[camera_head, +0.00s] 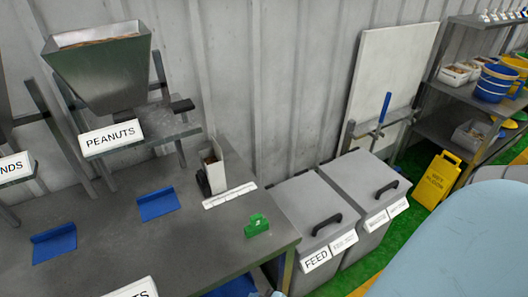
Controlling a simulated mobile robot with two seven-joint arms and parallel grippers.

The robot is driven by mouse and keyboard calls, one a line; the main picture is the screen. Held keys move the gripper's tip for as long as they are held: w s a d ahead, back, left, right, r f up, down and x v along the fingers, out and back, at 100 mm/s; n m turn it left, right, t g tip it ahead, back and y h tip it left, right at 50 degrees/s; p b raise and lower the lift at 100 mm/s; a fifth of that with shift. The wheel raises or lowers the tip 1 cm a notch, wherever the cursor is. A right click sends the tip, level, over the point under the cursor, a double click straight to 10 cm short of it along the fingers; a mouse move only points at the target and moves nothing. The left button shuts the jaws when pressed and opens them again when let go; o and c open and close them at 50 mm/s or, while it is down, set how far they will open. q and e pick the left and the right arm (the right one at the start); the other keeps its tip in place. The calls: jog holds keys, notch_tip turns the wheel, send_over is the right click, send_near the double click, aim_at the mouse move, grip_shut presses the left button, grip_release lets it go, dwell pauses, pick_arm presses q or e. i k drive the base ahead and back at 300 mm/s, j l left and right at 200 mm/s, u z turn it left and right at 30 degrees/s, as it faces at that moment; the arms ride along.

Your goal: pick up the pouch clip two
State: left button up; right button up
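A small green clip (257,225) lies on the grey metal table (190,262) near its right front corner. It looks like a pouch clip, but I see no number on it. Nothing touches it. Neither of my grippers can be made out in the head view.
Two blue flat pieces (157,204) (54,244) and a white label strip (229,195) lie on the table. A PEANUTS hopper (100,70) stands behind. Grey lidded bins (308,205) stand right of the table. A large light-blue rounded surface (460,245) fills the lower right.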

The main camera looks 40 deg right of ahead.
aim_at(258, 226)
jog(key=z, duration=1.2)
